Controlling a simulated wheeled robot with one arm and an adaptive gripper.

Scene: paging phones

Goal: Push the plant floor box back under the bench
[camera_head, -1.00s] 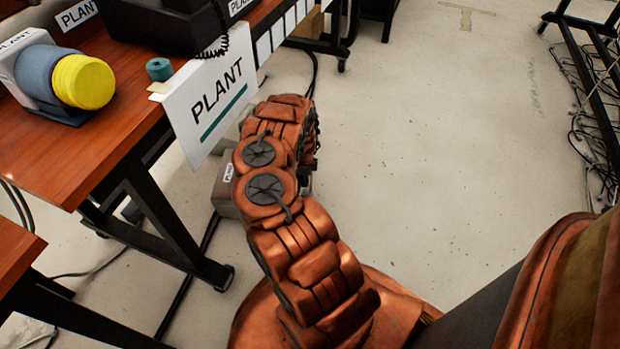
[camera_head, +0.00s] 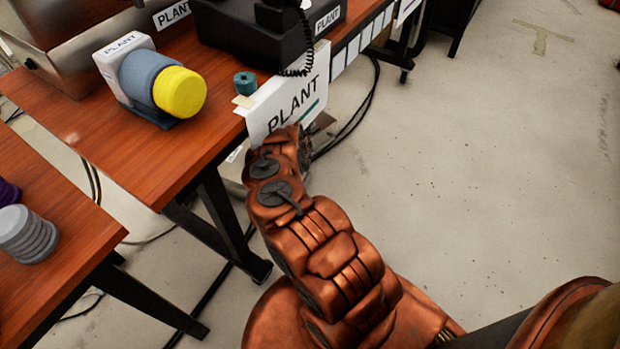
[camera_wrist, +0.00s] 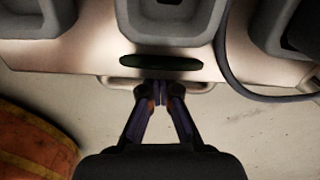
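The plant floor box (camera_head: 236,172) is a grey box low beside the bench. Only slivers of it show in the head view, with part of a white label, behind my arm and the hanging PLANT sign. The bench (camera_head: 130,130) has a reddish wooden top and black legs. In the wrist view, a pale panel (camera_wrist: 85,62) with a dark slot, a thin handle-like bar and grey bin-like shapes lies directly ahead. My gripper (camera_wrist: 160,86) has its fingertips together at that bar. Whether they touch it is unclear. The head view hides the gripper behind my arm.
The PLANT sign (camera_head: 292,103) hangs at the bench edge above my arm. A yellow-ended blue roll (camera_head: 165,88) and a black phone (camera_head: 265,35) stand on the bench. Cables (camera_head: 352,120) lie on the floor behind. An orange object (camera_wrist: 30,145) is lower left in the wrist view. Floor right is open.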

